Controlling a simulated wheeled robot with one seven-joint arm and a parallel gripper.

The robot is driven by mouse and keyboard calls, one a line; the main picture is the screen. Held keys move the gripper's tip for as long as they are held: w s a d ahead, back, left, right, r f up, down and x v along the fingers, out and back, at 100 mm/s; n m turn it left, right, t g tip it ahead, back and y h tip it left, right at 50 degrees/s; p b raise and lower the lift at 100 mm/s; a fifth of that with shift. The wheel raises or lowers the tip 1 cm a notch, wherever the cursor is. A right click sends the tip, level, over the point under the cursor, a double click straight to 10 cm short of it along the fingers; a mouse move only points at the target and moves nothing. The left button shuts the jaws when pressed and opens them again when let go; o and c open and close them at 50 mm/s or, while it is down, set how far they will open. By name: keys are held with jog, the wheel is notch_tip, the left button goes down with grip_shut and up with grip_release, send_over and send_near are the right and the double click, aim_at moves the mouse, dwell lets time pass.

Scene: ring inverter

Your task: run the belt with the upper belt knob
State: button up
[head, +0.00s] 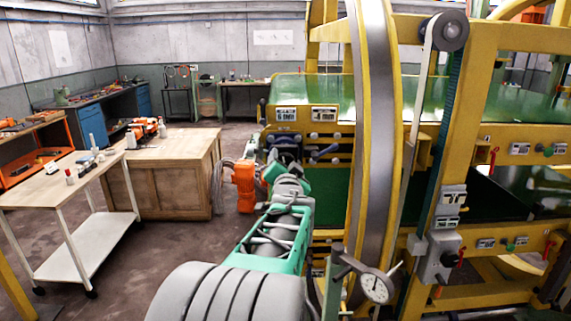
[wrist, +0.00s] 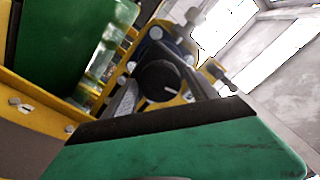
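A round black knob (wrist: 160,80) with a white mark sits on a yellow panel in the wrist view. I take it for the upper belt knob. My gripper (wrist: 163,94) has its two grey fingers apart, one on each side of the knob; I cannot tell whether they touch it. In the head view my gripper (head: 286,158) is at the left end of the yellow machine, just below the number plates. There it hides most of the knob. The green belt bed (head: 338,92) lies behind the plates.
A large yellow and grey ring (head: 375,130) stands to the right, with a dial gauge (head: 376,287) low down.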

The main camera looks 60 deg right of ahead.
jog(key=c, duration=1.2)
jog(key=shift+f, duration=0.1)
jog(key=shift+n+b, duration=0.3)
jog(key=shift+b, duration=0.4)
